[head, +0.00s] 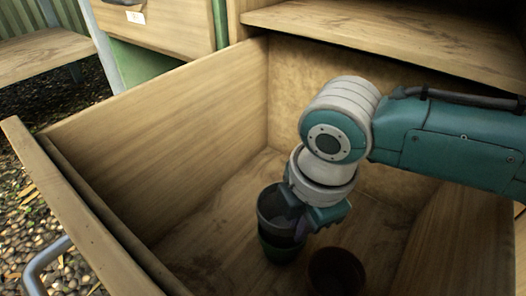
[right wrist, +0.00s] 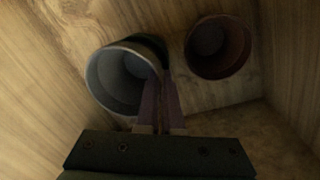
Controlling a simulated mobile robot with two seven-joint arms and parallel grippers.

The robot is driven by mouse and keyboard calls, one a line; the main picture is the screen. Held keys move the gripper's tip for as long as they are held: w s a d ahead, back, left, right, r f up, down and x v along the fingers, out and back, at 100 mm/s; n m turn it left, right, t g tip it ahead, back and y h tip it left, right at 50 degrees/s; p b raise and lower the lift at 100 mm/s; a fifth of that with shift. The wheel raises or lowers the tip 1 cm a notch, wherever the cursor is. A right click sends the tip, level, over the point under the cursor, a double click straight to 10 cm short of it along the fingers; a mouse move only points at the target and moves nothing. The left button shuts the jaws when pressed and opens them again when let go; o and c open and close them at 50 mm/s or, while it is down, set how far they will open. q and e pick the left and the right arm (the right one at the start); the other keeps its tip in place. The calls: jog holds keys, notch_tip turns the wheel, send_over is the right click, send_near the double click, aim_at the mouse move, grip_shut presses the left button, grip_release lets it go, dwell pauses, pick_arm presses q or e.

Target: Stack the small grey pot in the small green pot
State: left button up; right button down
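The small grey pot (head: 272,207) is upright inside the drawer, low over the small green pot (head: 279,251). Its lower end overlaps the green pot, and I cannot tell how deep it sits in it. My right gripper (head: 301,226) is at the grey pot's right side, with its fingers closed on the pot's wall. In the right wrist view the grey pot (right wrist: 112,84) shows its open mouth beside the fingers (right wrist: 160,108). A dark edge behind it appears to be the green pot (right wrist: 152,45). My left gripper is not in view.
A brown pot (head: 336,272) stands close by on the right; it also shows in the right wrist view (right wrist: 218,48). The wooden drawer's walls (head: 185,125) enclose the pots. Bare drawer floor (head: 205,245) lies to the left.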

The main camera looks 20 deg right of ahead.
jog(key=shift+f, duration=0.95)
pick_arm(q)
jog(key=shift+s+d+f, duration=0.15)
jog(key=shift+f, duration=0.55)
pick_arm(e)
jog(key=shift+s+r, duration=0.1)
jog(key=shift+r, duration=0.05)
